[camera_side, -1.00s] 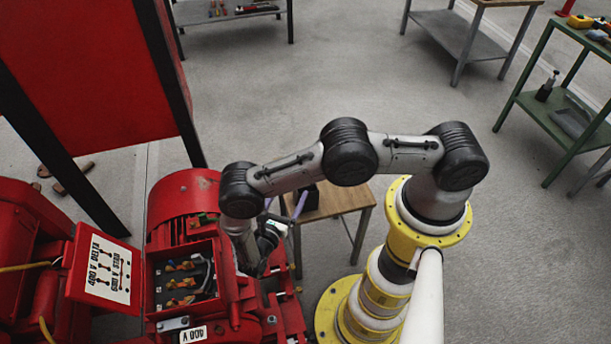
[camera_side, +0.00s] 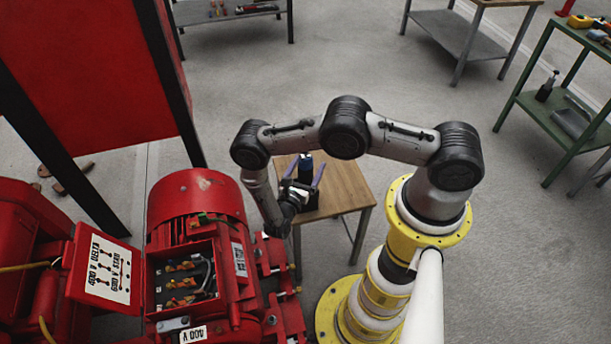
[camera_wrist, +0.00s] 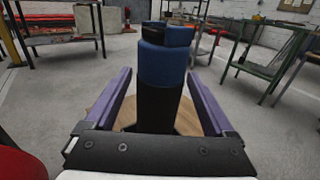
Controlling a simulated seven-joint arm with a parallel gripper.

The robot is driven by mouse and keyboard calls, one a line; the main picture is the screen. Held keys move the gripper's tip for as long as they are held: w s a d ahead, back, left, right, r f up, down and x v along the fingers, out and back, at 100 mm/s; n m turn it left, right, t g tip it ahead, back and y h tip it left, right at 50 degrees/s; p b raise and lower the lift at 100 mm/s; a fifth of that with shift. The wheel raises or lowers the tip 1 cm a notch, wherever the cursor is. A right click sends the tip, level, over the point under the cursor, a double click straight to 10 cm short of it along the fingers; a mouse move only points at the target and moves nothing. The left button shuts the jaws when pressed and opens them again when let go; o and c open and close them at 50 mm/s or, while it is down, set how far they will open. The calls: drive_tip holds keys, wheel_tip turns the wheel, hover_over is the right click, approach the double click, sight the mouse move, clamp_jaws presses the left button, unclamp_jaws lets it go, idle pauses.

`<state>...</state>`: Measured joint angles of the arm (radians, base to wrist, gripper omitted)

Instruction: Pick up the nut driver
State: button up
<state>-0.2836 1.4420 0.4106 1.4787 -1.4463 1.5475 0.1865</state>
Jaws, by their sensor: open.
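A blue and black upright object, seemingly the nut driver (camera_wrist: 162,62), stands in the middle of the wrist view, with a blue upper part and a black lower part. In the side view its blue part (camera_side: 305,168) shows above the small wooden table, beyond my gripper. My gripper (camera_wrist: 159,74) is open, with one purple finger on each side of the object. Gaps show between it and both fingers. The palm hides its lower end in the wrist view, so I cannot tell what it rests on.
The small wooden table (camera_side: 345,188) has bare top to the right of my gripper. The red pump motor (camera_side: 195,195) with its open terminal box stands close on the left. A green shelf (camera_side: 540,112) and other tables stand farther back, with open floor between.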

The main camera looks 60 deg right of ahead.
drive_tip(key=shift+w+d, duration=0.15)
drive_tip(key=shift+d, duration=0.65)
clamp_jaws()
